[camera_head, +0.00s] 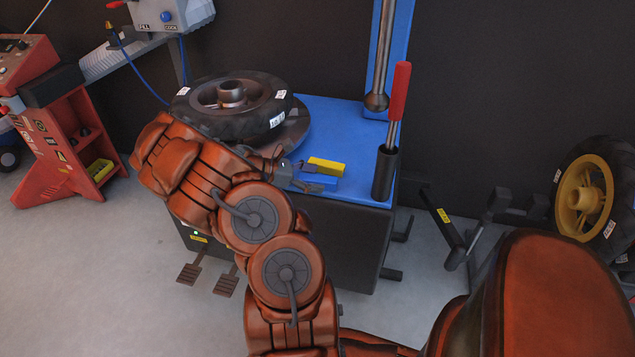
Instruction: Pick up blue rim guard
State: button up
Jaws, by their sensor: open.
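The blue rim guard (322,182) is a small blue block lying on the blue top of the tyre machine, near its front edge. A yellow block (327,166) lies just behind it. My gripper (311,178) reaches in from the left and is open. Its dark fingertips are at the left end of the blue rim guard. I cannot tell whether they touch it or straddle it. Part of the guard's left end is hidden by the gripper.
A tyre on a rim (249,122) lies on the machine's turntable, close behind my arm. A red-handled lever (398,92) stands in a black holder (384,173) to the right of the blocks. A red cart (62,125) and a yellow-rimmed wheel (583,197) stand farther off.

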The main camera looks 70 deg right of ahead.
jog(key=c, duration=1.4)
jog(key=shift+o, duration=0.2)
